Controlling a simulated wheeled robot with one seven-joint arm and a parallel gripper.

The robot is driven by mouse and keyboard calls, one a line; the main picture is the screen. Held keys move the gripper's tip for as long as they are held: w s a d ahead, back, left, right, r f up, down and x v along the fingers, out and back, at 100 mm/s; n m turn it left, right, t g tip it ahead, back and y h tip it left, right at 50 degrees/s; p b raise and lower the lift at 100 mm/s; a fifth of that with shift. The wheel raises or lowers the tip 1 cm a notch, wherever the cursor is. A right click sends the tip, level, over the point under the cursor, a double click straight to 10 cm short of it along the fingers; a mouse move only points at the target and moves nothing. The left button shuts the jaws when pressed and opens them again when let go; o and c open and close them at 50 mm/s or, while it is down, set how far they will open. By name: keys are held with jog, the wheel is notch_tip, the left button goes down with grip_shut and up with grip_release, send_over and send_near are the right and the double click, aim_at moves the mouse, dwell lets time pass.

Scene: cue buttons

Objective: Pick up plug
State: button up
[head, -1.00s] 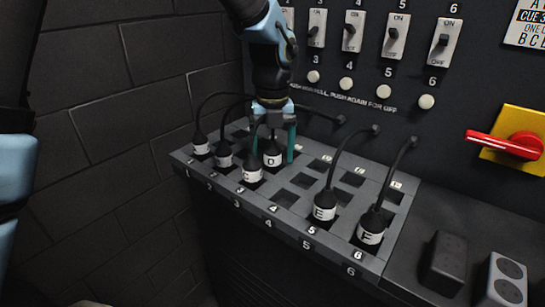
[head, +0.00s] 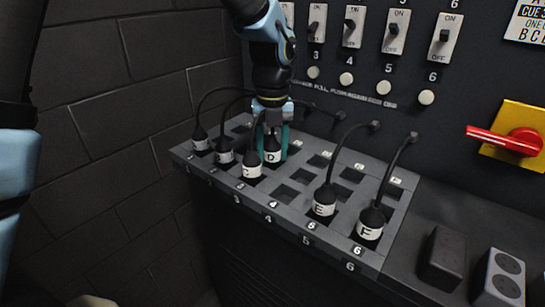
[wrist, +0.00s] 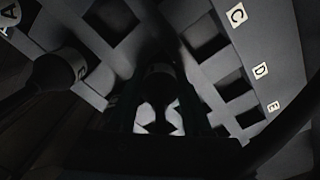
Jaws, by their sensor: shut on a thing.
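My gripper (head: 272,146) is shut on plug D (head: 271,157), a black plug with a white band lettered D. Its teal fingers lie on both sides of the plug, which is upright at the panel of sockets (head: 289,194). Plug C (head: 251,170) stands just in front of it, to the left, close to the gripper. In the wrist view a dark plug shape (wrist: 160,84) shows between the fingers; its label is not readable there. Whether plug D is lifted from its socket I cannot tell.
Two more plugs (head: 224,157) stand at the left end. Plug E (head: 324,209) and plug F (head: 370,232) stand to the right. Cables run back to the wall. Several switches (head: 397,31) and a red handle (head: 505,138) are on the wall behind.

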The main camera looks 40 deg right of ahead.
grip_shut()
jog(key=shift+r, duration=0.15)
notch_tip(320, 180, up, 10)
jog(key=shift+f+b, duration=0.1)
jog(key=shift+b, duration=0.8)
notch_tip(320, 180, up, 6)
jog(key=p, duration=0.5)
jog(key=shift+f, duration=0.15)
jog(key=shift+f, duration=0.15)
